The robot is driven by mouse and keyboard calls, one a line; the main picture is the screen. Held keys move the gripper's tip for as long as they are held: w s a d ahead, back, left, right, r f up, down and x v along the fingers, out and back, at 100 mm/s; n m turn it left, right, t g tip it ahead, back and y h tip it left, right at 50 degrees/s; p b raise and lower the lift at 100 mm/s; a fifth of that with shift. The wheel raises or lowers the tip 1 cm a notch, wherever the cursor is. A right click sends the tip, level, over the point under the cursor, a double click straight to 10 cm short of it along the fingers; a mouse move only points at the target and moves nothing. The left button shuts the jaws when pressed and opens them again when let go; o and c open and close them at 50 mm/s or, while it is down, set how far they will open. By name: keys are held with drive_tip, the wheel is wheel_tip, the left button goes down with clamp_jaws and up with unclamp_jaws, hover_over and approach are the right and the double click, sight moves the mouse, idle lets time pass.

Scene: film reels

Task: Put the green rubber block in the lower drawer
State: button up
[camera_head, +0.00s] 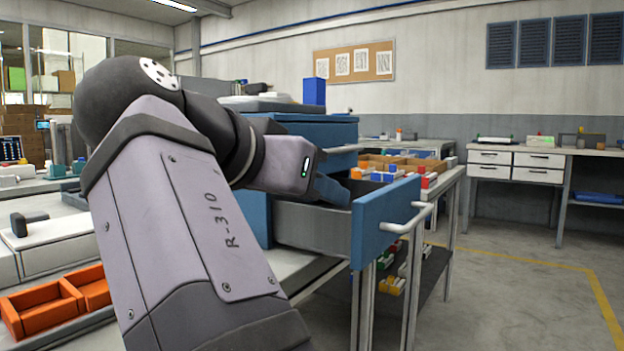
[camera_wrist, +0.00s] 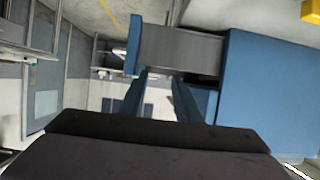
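A blue cabinet (camera_wrist: 270,95) has one drawer pulled out, with a blue front (camera_head: 384,222), grey walls and a pale bar handle (camera_head: 408,220). It sits below another blue section (camera_head: 318,130). My gripper (camera_head: 338,192) is at the drawer's opening, by its rim. In the wrist view its two blue fingers (camera_wrist: 160,76) stand apart with nothing visible between them, and the drawer's grey wall (camera_wrist: 180,50) lies just ahead. No green rubber block can be made out near the gripper. The inside of the drawer is mostly hidden.
A blue block (camera_head: 314,91) stands on top of the cabinet. Behind the drawer, a bench holds cardboard trays with coloured blocks (camera_head: 390,172). Orange bins (camera_head: 50,303) lie at the lower left. The floor (camera_head: 500,300) right of the drawer is clear.

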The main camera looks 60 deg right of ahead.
drive_tip(key=shift+v, duration=0.75)
